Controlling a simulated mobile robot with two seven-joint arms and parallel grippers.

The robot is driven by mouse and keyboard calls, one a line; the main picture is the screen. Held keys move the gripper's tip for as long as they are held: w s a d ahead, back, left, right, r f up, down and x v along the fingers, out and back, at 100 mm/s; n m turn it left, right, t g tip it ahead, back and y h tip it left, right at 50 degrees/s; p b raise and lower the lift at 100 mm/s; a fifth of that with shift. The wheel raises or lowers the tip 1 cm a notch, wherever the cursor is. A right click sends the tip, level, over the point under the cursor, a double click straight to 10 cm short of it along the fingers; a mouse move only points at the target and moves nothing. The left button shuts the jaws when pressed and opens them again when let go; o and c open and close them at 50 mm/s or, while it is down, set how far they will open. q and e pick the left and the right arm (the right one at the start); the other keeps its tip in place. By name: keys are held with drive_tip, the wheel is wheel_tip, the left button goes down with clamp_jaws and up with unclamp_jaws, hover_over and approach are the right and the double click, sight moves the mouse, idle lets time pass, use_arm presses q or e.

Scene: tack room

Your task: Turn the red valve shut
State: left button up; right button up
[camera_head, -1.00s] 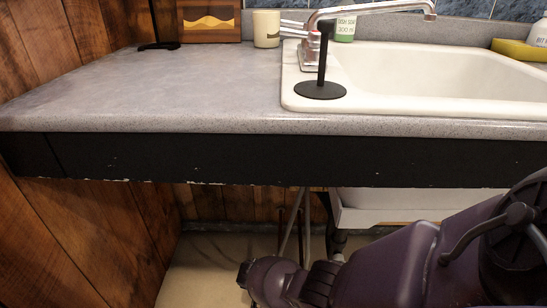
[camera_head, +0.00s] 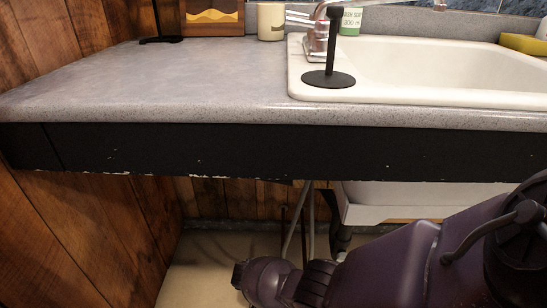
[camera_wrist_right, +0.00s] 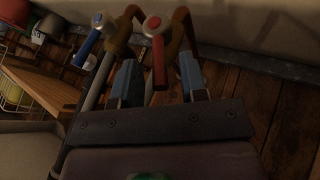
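My right gripper (camera_wrist_right: 160,82) is open. Its two blue-grey fingers stand one on each side of the lever's lower end, with a gap to each; I cannot tell whether the lever lies at fingertip depth. In the head view my right arm reaches under the counter and the valve is not seen. My left gripper is in neither current view.
A blue-handled valve (camera_wrist_right: 96,34) stands just left of the red one. A wooden shelf (camera_wrist_right: 38,84) lies farther left. Above, the grey counter (camera_head: 150,85) with its dark front edge and the white sink (camera_head: 430,75) overhang my arm. Pipes (camera_head: 308,222) run below.

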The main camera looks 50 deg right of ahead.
drive_tip(key=shift+r, duration=0.1)
drive_tip(key=shift+w+a+r, duration=0.1)
drive_tip(key=shift+a+r, duration=0.05)
drive_tip(key=shift+r, duration=0.1)
use_arm(q)
drive_tip(key=d+m+g+p, duration=0.1)
drive_tip(key=g+p, duration=0.1)
drive_tip(key=p, duration=0.3)
drive_tip(key=shift+f, duration=0.1)
use_arm(e)
drive_tip(key=v, duration=1)
drive_tip(key=shift+a, duration=0.1)
